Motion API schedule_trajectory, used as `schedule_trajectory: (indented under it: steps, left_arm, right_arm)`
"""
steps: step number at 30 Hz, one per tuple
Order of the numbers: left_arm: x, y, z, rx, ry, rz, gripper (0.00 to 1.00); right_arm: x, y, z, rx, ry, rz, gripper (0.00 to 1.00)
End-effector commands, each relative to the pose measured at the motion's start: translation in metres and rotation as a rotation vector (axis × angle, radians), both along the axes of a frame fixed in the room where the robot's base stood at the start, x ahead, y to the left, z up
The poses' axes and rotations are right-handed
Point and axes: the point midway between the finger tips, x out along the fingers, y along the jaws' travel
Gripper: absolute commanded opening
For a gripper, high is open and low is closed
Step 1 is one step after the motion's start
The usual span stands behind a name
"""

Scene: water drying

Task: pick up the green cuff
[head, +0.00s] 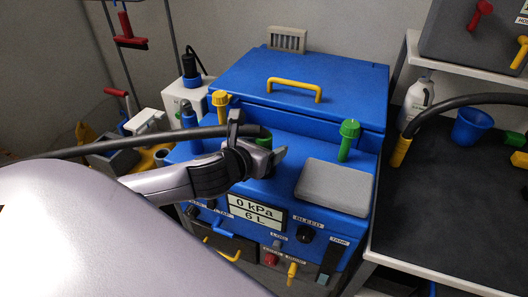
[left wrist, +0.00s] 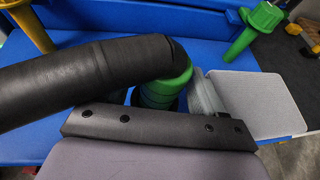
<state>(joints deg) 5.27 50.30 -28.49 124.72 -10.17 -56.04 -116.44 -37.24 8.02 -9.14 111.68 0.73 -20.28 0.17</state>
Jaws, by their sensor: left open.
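The green cuff (left wrist: 165,92) is a ribbed ring at the downturned end of a thick black hose (left wrist: 80,80), above the blue machine's top. In the head view only a bit of the cuff (head: 264,142) shows behind my gripper. My left gripper (head: 264,158) is open with its fingers at the cuff. In the left wrist view a grey finger stands just right of the cuff; the other finger is mostly hidden under the hose. Whether the fingers touch the cuff, and what the cuff's lower end rests on, I cannot tell. My right gripper is not in view.
A green tapered post (head: 348,140) and a yellow one (head: 221,103) stand on the blue machine (head: 340,85). A grey pad (head: 335,187) lies to the right of my gripper. A dark bench (head: 455,200) at right holds a blue cup (head: 472,127) and a yellow-ended hose (head: 400,150).

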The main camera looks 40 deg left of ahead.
Motion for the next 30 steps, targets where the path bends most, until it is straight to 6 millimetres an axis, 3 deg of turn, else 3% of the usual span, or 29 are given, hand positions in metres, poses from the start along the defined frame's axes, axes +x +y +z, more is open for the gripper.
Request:
schedule_trajectory:
  steps: [4,12,13,18,30]
  left_arm:
    - [0.0114,0.0008,-0.005,0.0,0.0,-0.001,0.7]
    - [0.0136,0.0011,-0.0062,0.0,0.001,-0.001,0.7]
    - [0.0135,0.0011,-0.0062,0.0,0.001,-0.001,0.66]
    - [0.0134,0.0011,-0.0061,0.0,0.001,-0.001,0.12]
    - [0.0139,0.0011,0.0002,0.001,-0.003,-0.003,0.12]
  right_arm:
    - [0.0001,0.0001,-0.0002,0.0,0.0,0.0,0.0]
    - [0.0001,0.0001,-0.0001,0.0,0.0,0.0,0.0]
    - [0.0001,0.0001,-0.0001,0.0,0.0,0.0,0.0]
    - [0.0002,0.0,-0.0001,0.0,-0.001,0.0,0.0]
    - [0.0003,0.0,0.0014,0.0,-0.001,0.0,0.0]
